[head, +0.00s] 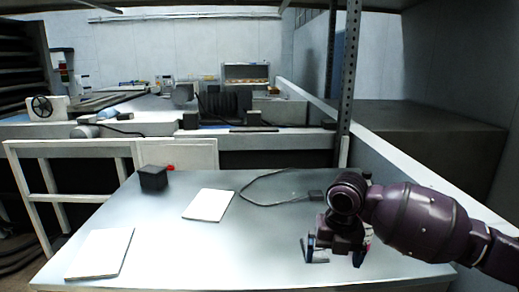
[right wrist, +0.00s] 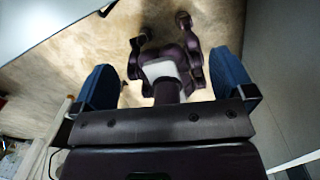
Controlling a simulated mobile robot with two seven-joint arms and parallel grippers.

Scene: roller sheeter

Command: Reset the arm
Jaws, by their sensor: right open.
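My right arm (head: 415,220) comes in from the right, dark purple. My right gripper (head: 334,253) hangs fingers-down over the right part of the grey table (head: 250,255). Its two blue fingers are spread apart. In the right wrist view, the open fingers (right wrist: 166,88) stand wide apart with nothing held between them. Beyond them that view shows floor and dark purple parts that look like my own body. Whether the fingertips touch the table is unclear. My left gripper is in neither view.
On the table are a black box (head: 153,177), a white sheet or pad (head: 209,205), another (head: 99,253) nearer the front left, and a black cable (head: 262,204) close to my right gripper. A metal post (head: 346,75) rises behind. Machinery (head: 226,104) stands at the back.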

